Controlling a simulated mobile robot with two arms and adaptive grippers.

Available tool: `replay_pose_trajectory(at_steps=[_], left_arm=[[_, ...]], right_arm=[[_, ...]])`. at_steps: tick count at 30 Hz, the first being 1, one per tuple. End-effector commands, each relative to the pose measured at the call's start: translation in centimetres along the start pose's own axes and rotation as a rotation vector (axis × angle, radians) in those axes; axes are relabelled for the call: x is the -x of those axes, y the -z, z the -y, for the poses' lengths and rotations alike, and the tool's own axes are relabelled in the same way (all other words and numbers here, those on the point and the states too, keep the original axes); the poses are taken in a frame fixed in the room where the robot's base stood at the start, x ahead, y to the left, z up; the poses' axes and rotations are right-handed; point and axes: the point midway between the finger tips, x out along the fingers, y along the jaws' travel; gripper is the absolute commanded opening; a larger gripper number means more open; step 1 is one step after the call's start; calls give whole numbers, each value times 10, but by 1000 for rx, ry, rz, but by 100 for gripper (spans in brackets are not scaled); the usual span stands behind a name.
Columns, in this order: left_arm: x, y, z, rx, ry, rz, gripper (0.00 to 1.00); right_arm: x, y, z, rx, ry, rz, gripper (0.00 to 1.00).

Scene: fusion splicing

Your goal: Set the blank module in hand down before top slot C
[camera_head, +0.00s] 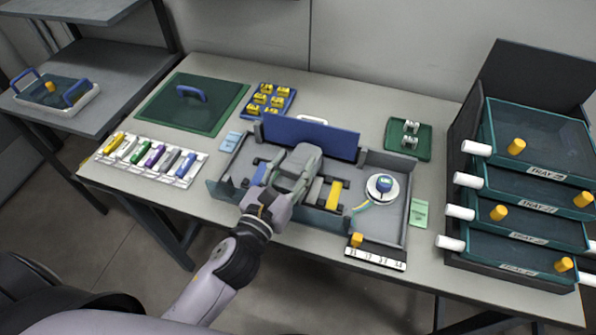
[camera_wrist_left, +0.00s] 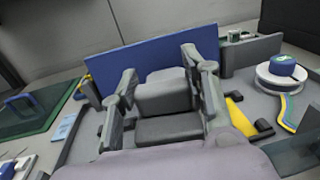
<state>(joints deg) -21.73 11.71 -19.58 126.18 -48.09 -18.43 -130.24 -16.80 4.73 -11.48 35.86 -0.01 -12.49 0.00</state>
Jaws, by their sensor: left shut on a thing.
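My left gripper (camera_head: 297,168) reaches over the grey open tray (camera_head: 392,228) in the middle of the table. In the left wrist view its two fingers (camera_wrist_left: 162,80) are closed on the sides of a grey block, the blank module (camera_wrist_left: 165,97). The module sits in front of the blue upright panel (camera_head: 318,138), which also shows in the wrist view (camera_wrist_left: 145,55). Blue and yellow pieces (camera_head: 334,194) lie in the tray beside the gripper. The gripper hides much of the tray floor, and I cannot make out slot C or whether the module touches anything. My right gripper is not in view.
A white spool (camera_head: 383,188) with a blue top stands in the tray's right part. A white rack of coloured modules (camera_head: 151,160) and a green board (camera_head: 190,105) are at left. Stacked drawers (camera_head: 530,180) stand at right. A green holder (camera_head: 408,139) is behind the tray.

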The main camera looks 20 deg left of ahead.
Motion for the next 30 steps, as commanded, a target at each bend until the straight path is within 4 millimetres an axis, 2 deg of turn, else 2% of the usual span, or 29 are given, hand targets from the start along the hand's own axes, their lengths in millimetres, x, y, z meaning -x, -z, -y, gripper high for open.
replay_pose_trajectory(at_steps=[1,12,23,26,30], left_arm=[[0,0,0,-1,0,0,24],[0,0,0,-1,0,0,0],[0,-4,0,-1,1,2,0],[0,-11,0,-2,1,4,0],[0,-31,0,-4,3,5,0]], right_arm=[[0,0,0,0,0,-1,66],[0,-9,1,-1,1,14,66],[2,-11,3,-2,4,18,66],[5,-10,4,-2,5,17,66],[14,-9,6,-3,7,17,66]])
